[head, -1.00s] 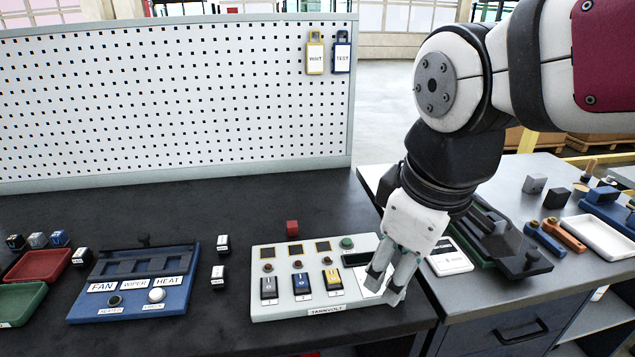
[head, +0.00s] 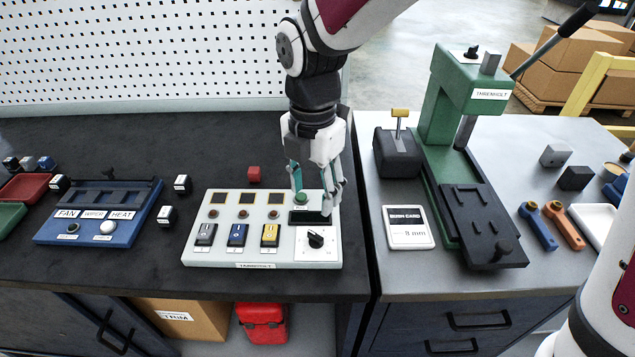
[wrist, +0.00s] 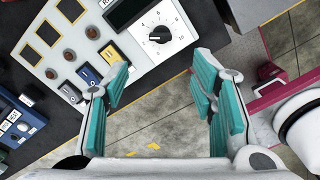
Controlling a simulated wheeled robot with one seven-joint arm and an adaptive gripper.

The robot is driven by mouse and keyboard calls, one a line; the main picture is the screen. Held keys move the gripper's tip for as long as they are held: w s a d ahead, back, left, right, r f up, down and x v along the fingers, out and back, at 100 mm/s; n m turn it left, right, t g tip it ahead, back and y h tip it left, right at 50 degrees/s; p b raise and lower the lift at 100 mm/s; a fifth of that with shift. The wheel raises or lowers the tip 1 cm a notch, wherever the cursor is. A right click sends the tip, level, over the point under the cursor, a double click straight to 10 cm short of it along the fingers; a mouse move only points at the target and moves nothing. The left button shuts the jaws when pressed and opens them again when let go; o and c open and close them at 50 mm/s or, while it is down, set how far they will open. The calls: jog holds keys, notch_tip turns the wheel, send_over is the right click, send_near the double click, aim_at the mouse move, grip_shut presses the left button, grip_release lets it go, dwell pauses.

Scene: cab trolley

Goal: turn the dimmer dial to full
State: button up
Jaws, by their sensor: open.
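The dimmer dial (head: 316,238) is a black knob on a white scale plate, at the front right of a pale control panel (head: 222,256). It also shows at the top of the wrist view (wrist: 160,34), with tick marks around it. Which mark its pointer meets is too small to tell. My gripper (head: 315,198) is open and empty, with teal-padded fingers pointing down near the dark display behind the dial in the head view. In the wrist view, the dial lies beyond the open fingers (wrist: 165,78) and is not between them.
A blue panel (head: 92,228) stands left. A green press (head: 450,120) and white card (head: 408,228) stand right, on the grey bench.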

aim_at(315, 236)
notch_tip(315, 236, down, 12)
jog(key=shift+f, duration=0.25)
dwell(0.3)
jog(key=c, duration=1.1)
